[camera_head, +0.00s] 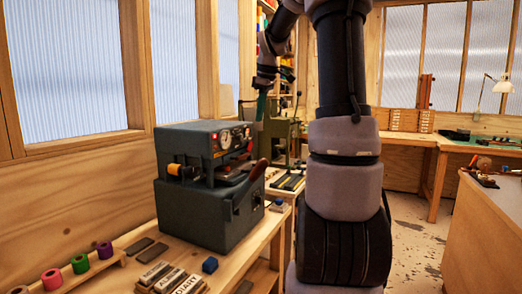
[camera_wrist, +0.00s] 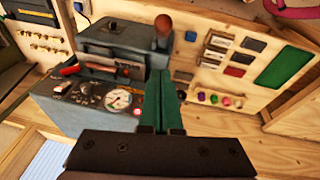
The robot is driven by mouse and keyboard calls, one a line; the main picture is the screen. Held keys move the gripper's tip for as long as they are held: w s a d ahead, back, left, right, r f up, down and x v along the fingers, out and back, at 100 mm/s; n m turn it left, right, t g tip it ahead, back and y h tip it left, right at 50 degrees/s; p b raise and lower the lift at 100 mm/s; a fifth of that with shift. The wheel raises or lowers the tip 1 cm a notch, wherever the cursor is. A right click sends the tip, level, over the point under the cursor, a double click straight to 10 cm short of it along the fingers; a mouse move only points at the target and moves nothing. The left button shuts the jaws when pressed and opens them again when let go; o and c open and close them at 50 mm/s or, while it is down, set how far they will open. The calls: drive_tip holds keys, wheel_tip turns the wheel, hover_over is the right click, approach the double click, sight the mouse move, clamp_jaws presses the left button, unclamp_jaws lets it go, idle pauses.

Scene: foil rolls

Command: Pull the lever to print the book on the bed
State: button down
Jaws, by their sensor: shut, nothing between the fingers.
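The dark grey-green press (camera_head: 205,190) stands on the bench, with gauges and an orange knob on it. The press (camera_wrist: 110,40) lies left of the fingers there. My gripper (camera_head: 261,110) is above and behind the press in the head view. Its green fingers (camera_wrist: 160,78) are shut and empty. The bed is partly hidden, and I cannot make out the book clearly.
Type blocks (camera_head: 172,280), a blue block (camera_head: 210,265) and several coloured foil rolls (camera_head: 80,263) lie on the bench in front of the press. A green machine (camera_head: 280,130) stands behind it. Bare floor (camera_head: 415,240) is open to the right.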

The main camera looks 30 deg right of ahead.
drive_tip(key=x, duration=0.4)
drive_tip(key=s+d+x, duration=0.1)
drive_tip(key=x, duration=0.3)
drive_tip(key=s+x, duration=0.1)
drive_tip(key=x, duration=0.3)
drive_tip(key=shift+w+d+f, duration=0.1)
drive_tip(key=shift+d+f, duration=0.2)
drive_tip(key=shift+f, duration=0.2)
drive_tip(key=shift+d+f, duration=0.1)
drive_tip(key=shift+f, duration=0.05)
